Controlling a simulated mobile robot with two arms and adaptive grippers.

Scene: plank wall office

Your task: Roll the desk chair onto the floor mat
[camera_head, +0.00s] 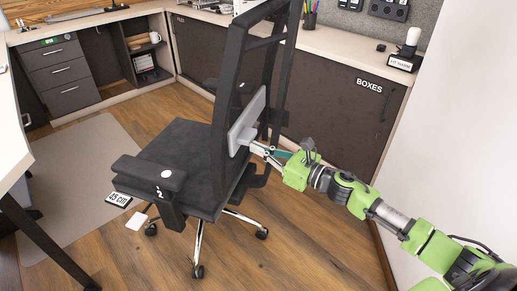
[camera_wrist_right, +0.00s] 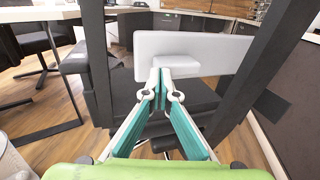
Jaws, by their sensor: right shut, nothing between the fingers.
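The desk chair (camera_head: 178,158), dark with an open back frame, stands on wood floor just right of the floor mat (camera_head: 100,140). Its casters in view are on bare wood. The mat is flat and grey-beige. My right gripper (camera_head: 256,148) is behind the chair back, shut and empty. Its fingertips are at the pale grey lumbar pad (camera_head: 247,120); I cannot tell if they touch. In the right wrist view the shut fingertips (camera_wrist_right: 162,76) overlap the lower edge of the pad (camera_wrist_right: 200,48), between the dark uprights. My left gripper is not in view.
A drawer unit (camera_head: 62,75) and desk stand behind the mat. A table with a dark leg (camera_head: 45,235) borders the mat at left. Dark cabinet fronts marked BOXES (camera_head: 340,95) stand behind the chair. Open wood floor (camera_head: 290,240) lies at front right.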

